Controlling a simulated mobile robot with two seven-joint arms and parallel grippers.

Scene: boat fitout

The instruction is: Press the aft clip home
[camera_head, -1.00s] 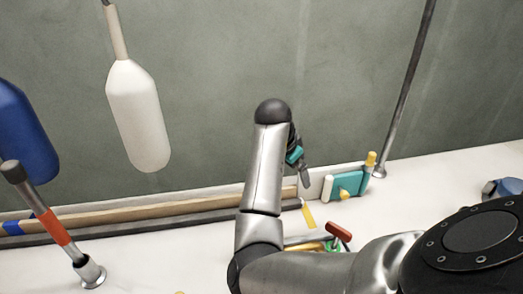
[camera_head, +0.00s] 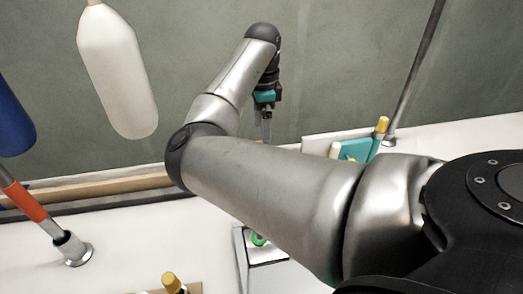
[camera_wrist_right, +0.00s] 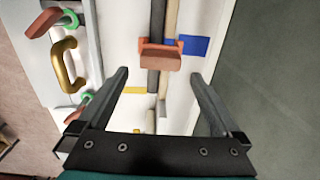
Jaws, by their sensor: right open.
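In the right wrist view an orange-red clip (camera_wrist_right: 160,55) sits across a dark pole (camera_wrist_right: 154,86), just beyond my fingertips. I cannot tell whether it is the aft clip or how fully it is seated. My right gripper (camera_wrist_right: 158,80) is open, with its two fingers spread to either side of the pole and nothing between them. In the head view the right gripper (camera_head: 266,128) points down near the wall, partly hidden by my own arm. The clip is hidden there. My left gripper is in neither view.
A wooden pole (camera_head: 90,188) runs along the wall. White (camera_head: 118,75) and blue (camera_head: 12,120) fenders hang at left, above an orange-banded post (camera_head: 28,202). A teal block (camera_head: 358,149) and metal pole (camera_head: 415,62) stand right. A brass handle (camera_wrist_right: 70,66) lies left in the wrist view.

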